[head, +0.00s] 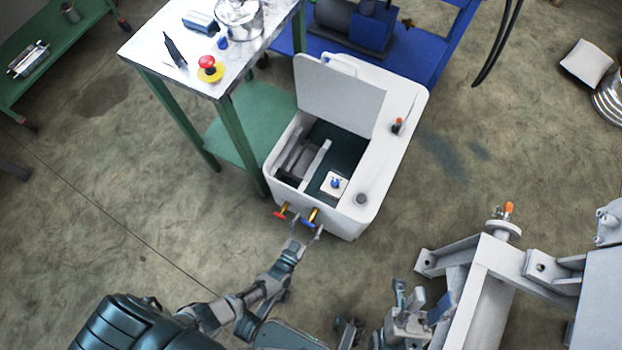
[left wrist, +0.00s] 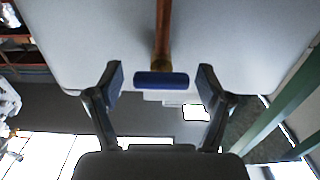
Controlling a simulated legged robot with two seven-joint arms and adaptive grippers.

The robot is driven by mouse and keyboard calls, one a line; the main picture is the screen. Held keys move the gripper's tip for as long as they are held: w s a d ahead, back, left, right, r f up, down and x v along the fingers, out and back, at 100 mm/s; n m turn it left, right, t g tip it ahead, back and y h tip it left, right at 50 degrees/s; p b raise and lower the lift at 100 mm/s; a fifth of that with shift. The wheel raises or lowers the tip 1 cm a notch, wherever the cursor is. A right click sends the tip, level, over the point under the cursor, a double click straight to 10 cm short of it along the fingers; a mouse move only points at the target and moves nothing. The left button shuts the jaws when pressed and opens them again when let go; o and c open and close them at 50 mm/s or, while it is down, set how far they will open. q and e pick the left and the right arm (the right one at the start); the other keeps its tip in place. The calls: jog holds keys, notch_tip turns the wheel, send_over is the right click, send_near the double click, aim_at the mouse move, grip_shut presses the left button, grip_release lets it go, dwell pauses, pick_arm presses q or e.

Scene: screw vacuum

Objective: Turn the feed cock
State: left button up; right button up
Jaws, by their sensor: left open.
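Two cocks stick out of the front wall of the white tank (head: 408,100). One has a red handle (head: 280,215), and the one to its right has a blue handle (head: 309,225). The frames do not label which is the feed cock. My left gripper (head: 304,232) is at the blue handle. In the left wrist view, the blue handle (left wrist: 162,80) lies crosswise on a brass stem (left wrist: 163,42), between the open fingers, with a gap on both sides. My right gripper (head: 420,300) is open and empty, low at the right, away from the tank.
A green-legged table (head: 140,50) with a red-and-yellow button (head: 209,68) stands left of the tank. The tank's lid (head: 340,95) is raised. A grey metal frame (head: 485,285) stands close to my right gripper. Floor left of the cocks is clear.

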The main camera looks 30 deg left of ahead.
pick_arm(q)
jog(key=shift+c, duration=0.5)
jog(key=shift+a, duration=0.1)
jog(key=c, duration=1.1)
